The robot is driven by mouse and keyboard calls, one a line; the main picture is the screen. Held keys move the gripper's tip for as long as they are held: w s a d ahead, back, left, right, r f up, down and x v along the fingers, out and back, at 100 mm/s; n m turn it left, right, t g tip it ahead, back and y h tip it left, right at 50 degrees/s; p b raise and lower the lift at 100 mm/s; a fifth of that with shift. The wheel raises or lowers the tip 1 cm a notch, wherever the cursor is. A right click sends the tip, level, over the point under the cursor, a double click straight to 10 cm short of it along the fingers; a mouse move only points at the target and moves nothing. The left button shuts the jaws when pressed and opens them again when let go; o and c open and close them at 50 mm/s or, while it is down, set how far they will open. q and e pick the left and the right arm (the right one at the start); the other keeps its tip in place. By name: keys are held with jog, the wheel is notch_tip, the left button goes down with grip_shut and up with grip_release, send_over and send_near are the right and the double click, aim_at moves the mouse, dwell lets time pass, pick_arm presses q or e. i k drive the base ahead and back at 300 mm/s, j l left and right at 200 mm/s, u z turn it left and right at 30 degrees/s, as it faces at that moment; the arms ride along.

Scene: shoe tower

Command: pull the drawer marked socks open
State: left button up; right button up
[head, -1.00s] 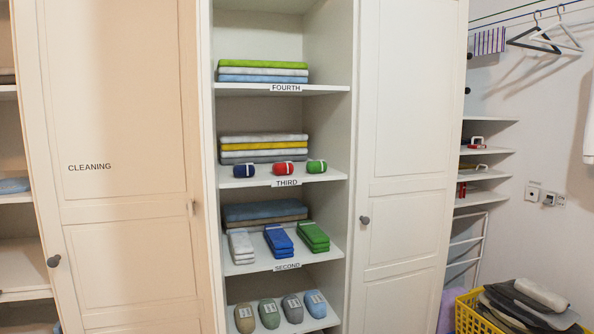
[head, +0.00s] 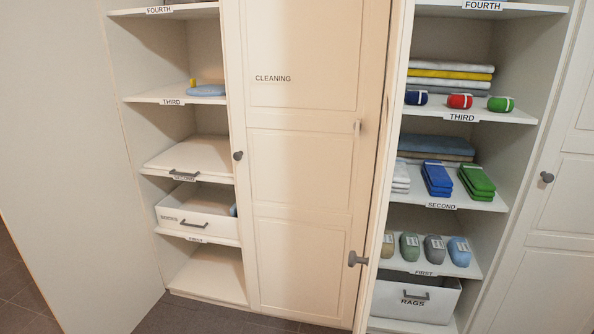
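The drawer marked socks (head: 222,221) is a white open-topped box in the left cabinet, just above the shelf label reading FIRST. Its dark bar handle (head: 193,224) is on the front, to the right of the SOCKS lettering (head: 169,217). I see into its top from above, and a bit of something blue shows at its right end. I cannot tell how far it sits out from the cabinet. Neither of my grippers is in view.
The CLEANING door (head: 300,180) is closed, right of the drawer. Another handle (head: 184,174) sits above, by the SECOND label. A RAGS drawer (head: 415,298) is in the right cabinet. Dark floor (head: 190,318) shows below.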

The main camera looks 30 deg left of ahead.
aim_at(203, 207)
jog(key=u, duration=1.55)
jog(key=i+j+z, duration=0.1)
jog(key=i, duration=0.8)
